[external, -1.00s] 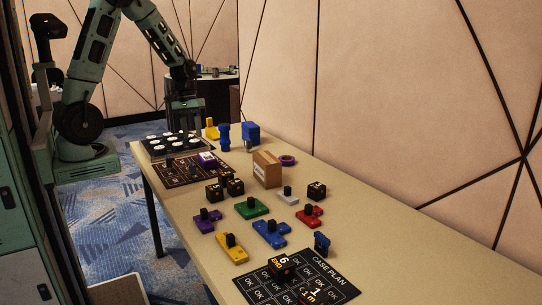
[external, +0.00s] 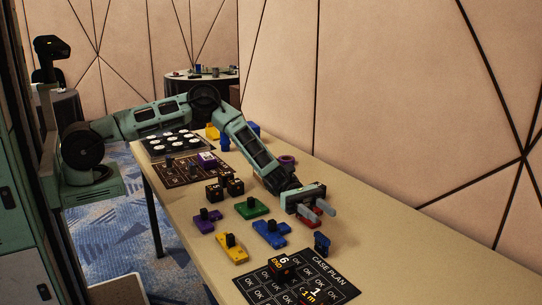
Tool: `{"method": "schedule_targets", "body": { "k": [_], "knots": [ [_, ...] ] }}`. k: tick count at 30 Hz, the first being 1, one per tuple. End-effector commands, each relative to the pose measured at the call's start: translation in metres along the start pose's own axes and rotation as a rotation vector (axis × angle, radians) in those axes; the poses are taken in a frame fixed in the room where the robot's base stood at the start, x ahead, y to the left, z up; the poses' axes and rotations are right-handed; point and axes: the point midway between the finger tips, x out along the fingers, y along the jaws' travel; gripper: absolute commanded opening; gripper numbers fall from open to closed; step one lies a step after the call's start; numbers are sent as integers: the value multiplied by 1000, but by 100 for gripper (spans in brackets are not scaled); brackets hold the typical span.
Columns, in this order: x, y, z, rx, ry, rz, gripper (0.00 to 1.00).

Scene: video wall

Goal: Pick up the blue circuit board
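Two blue things lie near my gripper (external: 322,215). One is a flat, stepped blue piece (external: 270,234) with a black knob, on the table left of and nearer the camera than my gripper. The other is a small upright dark blue piece (external: 322,244) just beyond the card's edge, below my gripper in the picture. I cannot tell for sure which is the circuit board. My gripper is over the right-middle of the table, its two grey fingers apart and nothing seen between them. It partly hides a red piece (external: 309,222).
Green (external: 252,208), purple (external: 207,221) and yellow (external: 232,250) knobbed pieces and black cubes (external: 235,186) stand close by. A black CASE PLAN card (external: 345,287) lies at the front. The table's right side is clear.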

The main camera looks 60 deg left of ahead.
Motion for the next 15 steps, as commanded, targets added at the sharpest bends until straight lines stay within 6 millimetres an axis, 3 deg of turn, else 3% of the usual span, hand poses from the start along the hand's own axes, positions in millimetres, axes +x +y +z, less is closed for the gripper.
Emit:
{"method": "schedule_targets", "body": {
  "k": [8, 13, 15],
  "knots": [
    [-1, 0, -32, 0, 4, -1, 40],
    [-1, -1, -64, 1, 6, -1, 40],
    [10, -1, -63, 6, 4, -5, 40]
  ]
}}
